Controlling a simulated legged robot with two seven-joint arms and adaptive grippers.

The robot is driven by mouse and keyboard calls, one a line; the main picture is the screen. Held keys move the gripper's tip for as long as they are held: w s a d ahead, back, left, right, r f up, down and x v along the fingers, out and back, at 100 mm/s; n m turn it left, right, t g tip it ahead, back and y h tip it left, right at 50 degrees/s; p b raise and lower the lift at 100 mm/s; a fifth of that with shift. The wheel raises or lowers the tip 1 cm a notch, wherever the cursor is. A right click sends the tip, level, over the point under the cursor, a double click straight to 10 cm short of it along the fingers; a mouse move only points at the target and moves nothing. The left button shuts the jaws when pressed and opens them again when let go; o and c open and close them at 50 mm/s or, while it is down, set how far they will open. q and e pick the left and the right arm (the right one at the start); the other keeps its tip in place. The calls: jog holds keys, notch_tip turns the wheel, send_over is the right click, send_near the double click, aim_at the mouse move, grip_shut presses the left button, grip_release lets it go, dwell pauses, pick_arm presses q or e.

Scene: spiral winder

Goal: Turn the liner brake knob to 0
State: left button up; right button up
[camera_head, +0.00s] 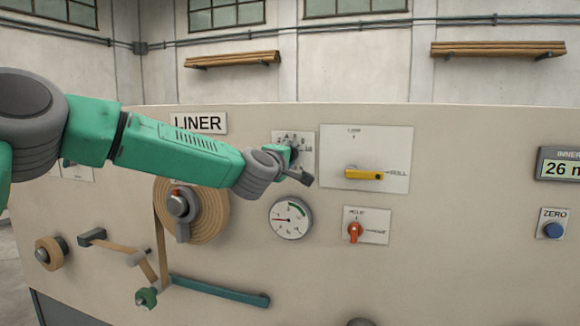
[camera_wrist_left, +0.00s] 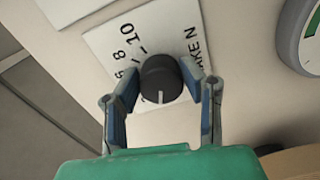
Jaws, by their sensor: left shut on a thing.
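The liner brake knob is a round black knob (camera_wrist_left: 160,76) on a white scale plate (camera_head: 304,142), below and right of the LINER label (camera_head: 199,123). My left gripper (camera_head: 292,154) covers most of it in the head view. In the left wrist view, my left gripper's two fingers (camera_wrist_left: 162,86) are shut on the knob's sides. The knob's white pointer line points to the bottom of that picture, between the fingers. The plate (camera_wrist_left: 112,38) shows 10, 8 and 6 running down the left; the lower marks, including any 0, are hidden or unclear. My right gripper is not in view.
A round gauge (camera_head: 291,218) sits below the knob. Right of it are a yellow-handled selector (camera_head: 364,174) and an orange knob (camera_head: 355,231). A brown liner roll (camera_head: 212,215) stands out from the panel below my left forearm.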

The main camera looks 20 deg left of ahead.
pick_arm(q)
jog(key=shift+d+f+n+b, duration=0.1)
jog(key=shift+f+n+b, duration=0.4)
jog(key=shift+n, duration=0.3)
jog(key=o, duration=1.1)
jog(key=shift+r, duration=0.1)
jog(key=shift+o, duration=0.2)
jog(key=shift+r, duration=0.15)
jog(key=s, duration=1.2)
jog(key=shift+a, duration=0.4)
